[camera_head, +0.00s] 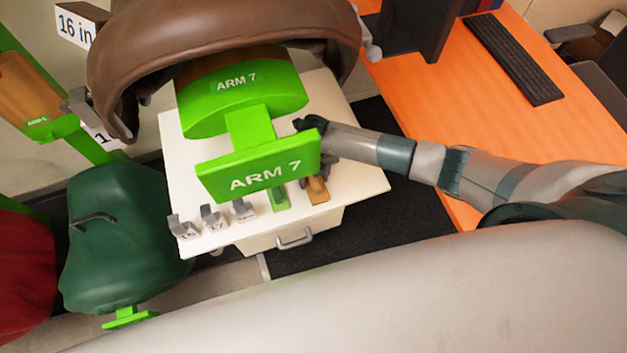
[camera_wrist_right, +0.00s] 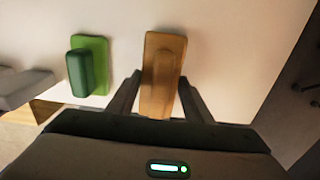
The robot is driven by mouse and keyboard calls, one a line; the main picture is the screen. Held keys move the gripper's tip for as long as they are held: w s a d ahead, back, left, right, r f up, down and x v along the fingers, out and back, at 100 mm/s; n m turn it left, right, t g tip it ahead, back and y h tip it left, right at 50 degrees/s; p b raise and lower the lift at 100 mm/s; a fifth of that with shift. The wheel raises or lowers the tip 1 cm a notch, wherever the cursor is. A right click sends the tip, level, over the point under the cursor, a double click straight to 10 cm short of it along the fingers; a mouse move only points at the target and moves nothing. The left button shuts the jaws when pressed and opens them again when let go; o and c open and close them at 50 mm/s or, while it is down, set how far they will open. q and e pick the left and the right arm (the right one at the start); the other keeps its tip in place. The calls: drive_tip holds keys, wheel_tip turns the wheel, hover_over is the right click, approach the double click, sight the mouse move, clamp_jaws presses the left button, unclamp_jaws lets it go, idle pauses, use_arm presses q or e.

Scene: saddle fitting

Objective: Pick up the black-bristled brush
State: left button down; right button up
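A tan wooden brush-like block (camera_head: 317,190) lies at the front of the white cabinet top. A green block with a darker green grip (camera_head: 279,198) lies to its left. Both show in the right wrist view, the wooden block (camera_wrist_right: 165,55) between my fingers' lines and the green block (camera_wrist_right: 90,65) to the left. No black bristles show on either; their undersides are hidden. My right gripper (camera_wrist_right: 160,80) is open, with one finger on each side of the wooden block's near part. I cannot tell whether they touch it. My left gripper is not in view.
A green ARM 7 saddle stand (camera_head: 258,168) overhangs the cabinet top (camera_head: 365,185), close to my right wrist. A brown saddle (camera_head: 220,35) rests on it. Several grey numbered pieces (camera_head: 212,217) line the front left. An orange desk (camera_head: 500,120) is at right.

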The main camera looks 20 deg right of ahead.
drive_tip(key=shift+c, duration=1)
drive_tip(key=shift+r, duration=0.15)
